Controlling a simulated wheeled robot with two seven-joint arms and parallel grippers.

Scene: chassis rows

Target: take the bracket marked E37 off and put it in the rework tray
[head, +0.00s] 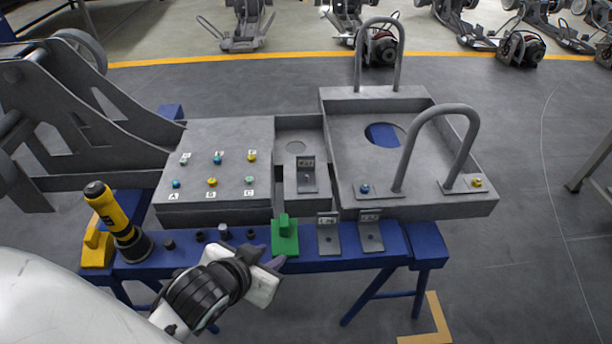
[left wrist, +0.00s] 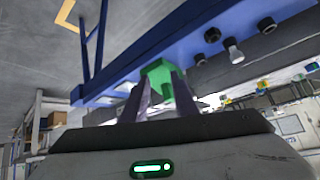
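Three grey L-shaped brackets with small labels show in the head view. One bracket (head: 307,178) is on the narrow middle part of the grey chassis; two more, a left one (head: 328,238) and a right one (head: 371,236), stand on the blue bench rail. The labels are too small to read surely, so I cannot tell which is E37. My left gripper (head: 272,258) is open, its fingers close to a green block (head: 285,240) on the rail. In the left wrist view the green block (left wrist: 158,73) shows beyond and between the fingertips. My right gripper is out of view. I cannot identify a rework tray.
The grey chassis (head: 215,140) has coloured studs beside letter labels and two tall hoop handles (head: 470,140) at right. A yellow-black driver (head: 118,222) stands at the rail's left, beside several dark fasteners (head: 200,236).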

